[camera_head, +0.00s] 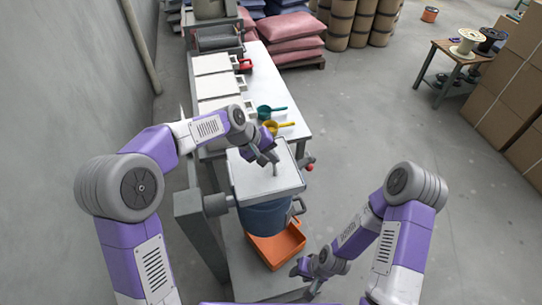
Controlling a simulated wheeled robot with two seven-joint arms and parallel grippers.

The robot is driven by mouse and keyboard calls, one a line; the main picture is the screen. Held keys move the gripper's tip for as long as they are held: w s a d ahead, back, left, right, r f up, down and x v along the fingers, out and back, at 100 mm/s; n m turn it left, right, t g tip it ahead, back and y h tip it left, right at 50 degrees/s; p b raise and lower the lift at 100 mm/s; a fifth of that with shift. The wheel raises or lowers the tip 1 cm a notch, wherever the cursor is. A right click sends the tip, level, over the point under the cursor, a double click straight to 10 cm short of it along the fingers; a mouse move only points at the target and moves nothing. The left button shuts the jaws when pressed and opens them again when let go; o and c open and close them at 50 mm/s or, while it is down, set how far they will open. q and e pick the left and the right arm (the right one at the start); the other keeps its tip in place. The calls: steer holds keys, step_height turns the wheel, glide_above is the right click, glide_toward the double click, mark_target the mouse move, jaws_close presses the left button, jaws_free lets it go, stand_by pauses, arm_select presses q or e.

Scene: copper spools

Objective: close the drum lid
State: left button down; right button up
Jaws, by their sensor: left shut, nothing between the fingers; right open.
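The drum (265,219) is a blue-grey container with a grey side handle, standing below the end of the long table. Its lid (250,184) is a flat, pale metal plate lying over the top of the drum, with a hinge at its left side. Whether it rests fully down on the rim is hard to tell. My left gripper (273,160) is shut and empty, over the far part of the lid. Whether it touches the lid is unclear. My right gripper (302,272) is open and empty, low in front, right of the orange bin.
An orange bin (291,243) sits below the drum. A green scoop (270,111) and a yellow scoop (275,127) lie on the white table (287,91) behind, beside several white boxes. A red knob (309,167) is right of the lid. Open floor lies to the right.

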arm_select(q)
steer(key=shift+s+f, duration=0.15)
steer(key=shift+f, duration=0.05)
